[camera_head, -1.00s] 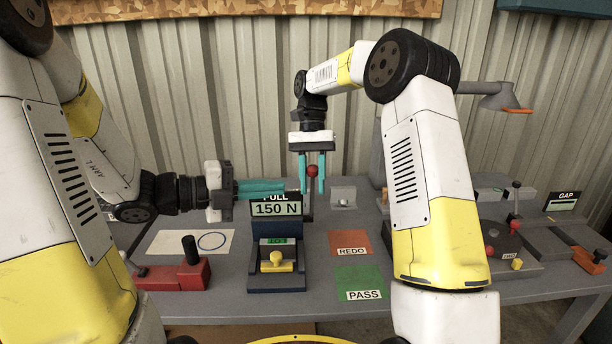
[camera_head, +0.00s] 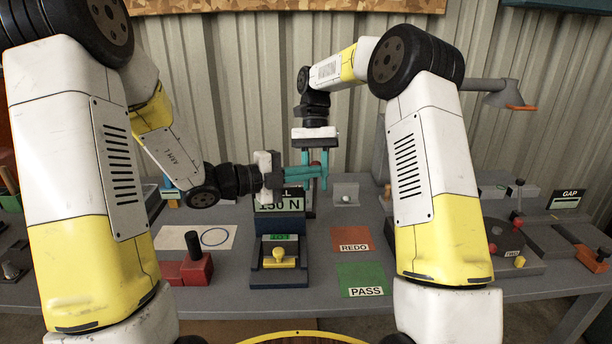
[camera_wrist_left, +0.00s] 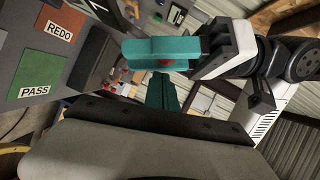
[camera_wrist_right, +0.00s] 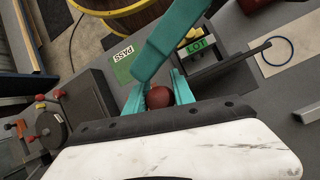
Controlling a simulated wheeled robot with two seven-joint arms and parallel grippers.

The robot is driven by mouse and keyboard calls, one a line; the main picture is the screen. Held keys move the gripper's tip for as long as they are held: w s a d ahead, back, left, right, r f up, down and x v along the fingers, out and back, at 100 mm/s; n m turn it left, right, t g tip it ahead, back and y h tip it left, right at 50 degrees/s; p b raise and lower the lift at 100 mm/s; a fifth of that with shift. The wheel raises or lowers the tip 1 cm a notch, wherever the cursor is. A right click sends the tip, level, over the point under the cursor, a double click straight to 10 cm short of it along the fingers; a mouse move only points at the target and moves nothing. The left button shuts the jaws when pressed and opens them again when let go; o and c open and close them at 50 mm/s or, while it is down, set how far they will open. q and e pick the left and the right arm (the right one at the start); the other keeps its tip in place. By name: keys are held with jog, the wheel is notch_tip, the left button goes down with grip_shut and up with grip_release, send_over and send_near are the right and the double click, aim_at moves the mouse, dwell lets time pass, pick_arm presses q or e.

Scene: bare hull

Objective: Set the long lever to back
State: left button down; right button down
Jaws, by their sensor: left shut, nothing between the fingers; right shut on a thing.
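The long lever's red ball knob (camera_wrist_right: 159,97) sits between the teal fingers of my right gripper (camera_wrist_right: 158,92), which is shut on it. In the head view the right gripper (camera_head: 314,182) points down behind the gauge block, and the knob (camera_head: 315,163) is partly hidden. The lever's shaft is mostly hidden behind the fingers and the gauge. My left gripper (camera_head: 322,173) is shut and empty, reaching in from the left across the right fingers. Its finger (camera_wrist_right: 170,40) crosses close to the knob in the right wrist view. I cannot tell if it touches.
A gauge block (camera_head: 278,225) with a yellow knob (camera_head: 280,257) stands in front. Green PASS (camera_head: 362,278) and orange REDO (camera_head: 352,239) patches lie to its right. A red block with a black post (camera_head: 195,262) is at left. A lamp (camera_head: 490,95) stands at right.

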pick_arm(q)
jog(key=shift+w, duration=0.3)
jog(key=shift+w+a, duration=0.2)
jog(key=shift+w, duration=0.35)
jog(key=shift+w+a, duration=0.15)
jog(key=shift+w, duration=0.4)
pick_arm(e)
jog(key=shift+s+a, duration=0.1)
jog(key=shift+s, duration=0.05)
jog(key=c, duration=1.1)
grip_release()
pick_arm(q)
jog(key=shift+d, duration=0.15)
jog(key=shift+s, duration=0.15)
